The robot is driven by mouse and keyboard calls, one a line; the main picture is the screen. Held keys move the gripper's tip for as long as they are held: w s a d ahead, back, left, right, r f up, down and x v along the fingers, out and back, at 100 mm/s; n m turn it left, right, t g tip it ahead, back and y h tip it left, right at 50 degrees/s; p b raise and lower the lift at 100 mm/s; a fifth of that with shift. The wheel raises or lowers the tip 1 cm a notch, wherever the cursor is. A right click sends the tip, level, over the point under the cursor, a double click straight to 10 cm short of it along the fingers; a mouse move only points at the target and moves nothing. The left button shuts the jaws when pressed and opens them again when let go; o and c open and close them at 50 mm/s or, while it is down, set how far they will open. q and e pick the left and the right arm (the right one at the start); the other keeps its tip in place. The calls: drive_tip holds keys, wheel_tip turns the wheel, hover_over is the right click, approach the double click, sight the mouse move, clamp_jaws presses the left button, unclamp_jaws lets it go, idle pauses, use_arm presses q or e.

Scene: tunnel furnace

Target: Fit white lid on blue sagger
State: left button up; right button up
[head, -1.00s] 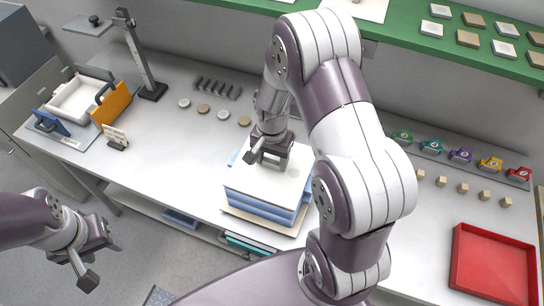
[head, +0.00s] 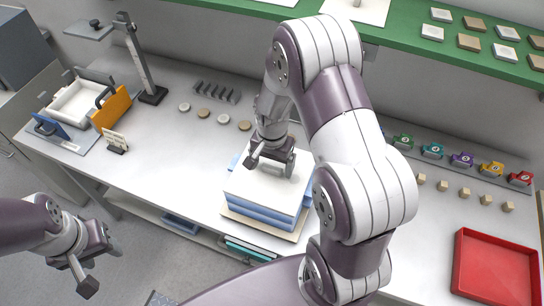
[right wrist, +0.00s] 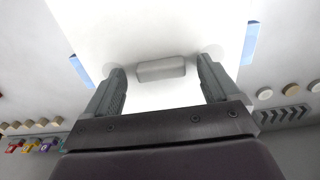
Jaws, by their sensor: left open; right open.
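The white lid (head: 258,190) lies flat on top of the blue sagger (head: 262,210). A strip of blue shows beyond the lid's back-left edge. In the right wrist view, blue strips of the sagger (right wrist: 250,43) show on both sides of the white lid (right wrist: 110,30). My right gripper (head: 271,165) is over the lid, pointing down, with its fingers spread. In the right wrist view, a pale grip block (right wrist: 161,69) on the lid sits between the open fingers, apart from both. My left gripper (head: 98,268) is open and empty, off the table's front at lower left.
The sagger stands on a beige board (head: 260,228) near the table's front edge. A red tray (head: 494,270) is at right. An orange panel (head: 110,110) and white bin (head: 80,102) are at left. Small discs (head: 224,118) lie behind. The table left of the sagger is clear.

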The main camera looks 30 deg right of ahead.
wheel_tip(320, 180, up, 12)
drive_tip(key=b, duration=0.2)
drive_tip(key=shift+r, duration=0.15)
drive_tip(key=s+a+f+n+t+b, duration=0.1)
drive_tip(key=s+a+f+n, duration=0.3)
drive_tip(key=s+n, duration=0.3)
drive_tip(key=f+n, duration=0.1)
drive_tip(key=n, duration=0.1)
drive_tip(key=shift+s+f+n, duration=0.25)
drive_tip(key=shift+f+n, duration=0.05)
drive_tip(key=shift+w, duration=0.1)
